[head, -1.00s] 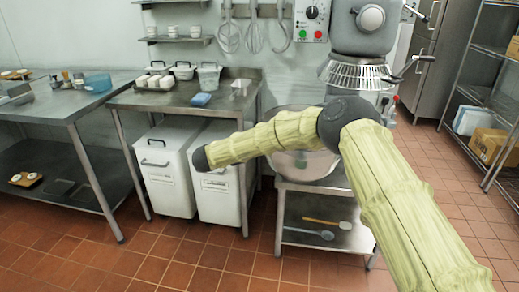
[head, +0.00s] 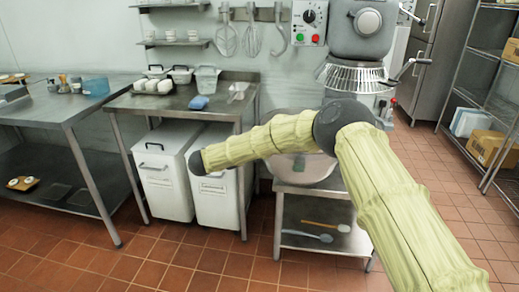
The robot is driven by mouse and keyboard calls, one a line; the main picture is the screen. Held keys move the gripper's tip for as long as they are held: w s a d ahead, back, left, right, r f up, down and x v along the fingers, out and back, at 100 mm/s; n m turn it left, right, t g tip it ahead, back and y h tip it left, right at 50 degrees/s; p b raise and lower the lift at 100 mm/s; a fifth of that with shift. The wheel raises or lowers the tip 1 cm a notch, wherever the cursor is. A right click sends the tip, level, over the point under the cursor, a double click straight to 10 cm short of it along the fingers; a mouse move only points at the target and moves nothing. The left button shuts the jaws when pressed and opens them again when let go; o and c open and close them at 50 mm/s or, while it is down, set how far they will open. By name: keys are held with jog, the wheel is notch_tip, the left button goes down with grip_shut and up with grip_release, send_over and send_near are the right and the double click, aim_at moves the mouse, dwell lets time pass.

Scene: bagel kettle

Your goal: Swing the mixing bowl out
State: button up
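The steel mixing bowl (head: 318,171) sits low under the mixer, on or just above a small steel stand (head: 300,190). My arm crosses in front of the bowl and hides its middle and part of its rim. The grey mixer head (head: 358,38) is above it, with a wire guard (head: 350,77) and a lever (head: 410,68) on its right side. My sleeved forearm reaches left past the bowl and ends in a dark joint in front of the white bins. No gripper fingers show.
Another steel table (head: 65,110) is at left. A wire shelf (head: 490,100) with boxes is at right. Utensils lie on the stand's lower shelf (head: 315,236). Tiled floor in front is clear.

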jog(key=v, duration=1.1)
jog(key=shift+s+a+r, duration=0.1)
jog(key=s+d+f+n+t+y+p, duration=0.1)
jog(key=s+d+f+n+y+p, duration=0.15)
jog(key=d+f+n, duration=0.35)
jog(key=s+d+f+n+t+y+p, duration=0.1)
jog(key=s+f+n+y, duration=0.3)
jog(key=f, duration=0.4)
jog(key=s+d+f+n+t+y+p, duration=0.1)
jog(key=d+f+n+y+p, duration=0.1)
jog(key=d+f+n+y, duration=0.35)
jog(key=s+d+f+n+g+p, duration=0.1)
jog(key=s+d+f+n+g, duration=0.2)
jog(key=s+f, duration=0.35)
jog(key=s+d+f+n+g+p, duration=0.1)
jog(key=s+d+f+n, duration=0.35)
jog(key=s, duration=0.35)
jog(key=s+d+n+g+p, duration=0.1)
jog(key=s+d+g, duration=0.2)
jog(key=s, duration=0.8)
jog(key=s+d+n+g+p, duration=0.1)
jog(key=s+d+n+g, duration=0.1)
jog(key=s+d, duration=0.6)
jog(key=s+d+n+g+y+p, duration=0.1)
jog(key=s+d+g, duration=0.3)
jog(key=s, duration=1)
jog(key=shift+s+d+r+n+g, duration=0.15)
jog(key=shift+d+r+n+g, duration=0.2)
jog(key=shift+d, duration=0.5)
